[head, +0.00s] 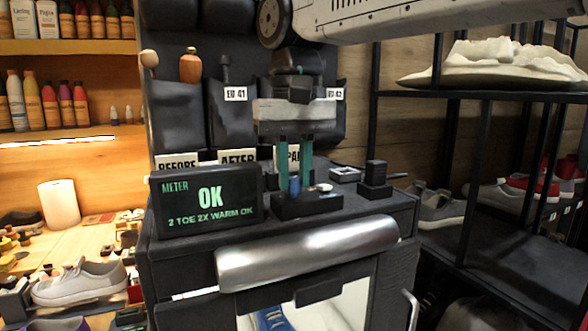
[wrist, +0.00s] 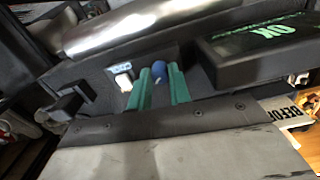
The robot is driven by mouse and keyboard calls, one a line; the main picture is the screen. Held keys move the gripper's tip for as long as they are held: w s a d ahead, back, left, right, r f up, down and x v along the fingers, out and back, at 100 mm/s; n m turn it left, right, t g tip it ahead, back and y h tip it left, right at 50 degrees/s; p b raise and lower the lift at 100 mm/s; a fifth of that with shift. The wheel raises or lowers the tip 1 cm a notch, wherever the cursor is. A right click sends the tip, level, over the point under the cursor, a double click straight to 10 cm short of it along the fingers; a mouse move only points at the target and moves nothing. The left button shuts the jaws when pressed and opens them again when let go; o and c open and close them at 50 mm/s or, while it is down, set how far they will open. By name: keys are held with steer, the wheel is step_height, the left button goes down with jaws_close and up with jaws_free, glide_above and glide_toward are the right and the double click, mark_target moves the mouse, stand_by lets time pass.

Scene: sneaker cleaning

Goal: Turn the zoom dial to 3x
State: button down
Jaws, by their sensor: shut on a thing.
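A blue knob (head: 294,187), which looks like the zoom dial, stands on a small black control box (head: 308,205) on top of the dark cabinet. My gripper (head: 295,178) reaches down from above with its two green fingers on either side of the knob, shut on it. In the wrist view, the blue knob (wrist: 159,69) shows between the green fingertips (wrist: 160,74); any pointer mark on it is too small to read. The meter screen (head: 208,200) left of the box reads "OK" and "2 TOE 2X WARM OK". Its edge also shows in the wrist view (wrist: 262,48).
A white button (head: 324,188) sits right of the knob on the same box. A black block (head: 375,178) stands further right. Sign cards (head: 237,156) and dark pockets are behind. A metal roll-shaped bar (head: 308,252) runs along the cabinet front. A shoe rack (head: 480,95) is at right.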

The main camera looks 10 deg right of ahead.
mark_target(293, 178)
stand_by(0.4)
steer(key=c, duration=1.3)
jaws_free()
step_height(293, 178, up, 8)
steer(key=shift+f, duration=0.1)
steer(key=s+d+f+m, duration=0.1)
steer(key=s+d+f, duration=0.8)
steer(key=d+f, duration=0.4)
steer(key=s+d+f, duration=0.4)
steer(key=s+f, duration=0.1)
steer(key=f, duration=0.2)
steer(key=s+d+f+m+t, duration=0.1)
steer(key=s+d+f, duration=0.2)
steer(key=s+f, duration=0.2)
step_height(293, 178, down, 2)
steer(key=shift+d+f, duration=0.1)
steer(key=shift+d, duration=0.25)
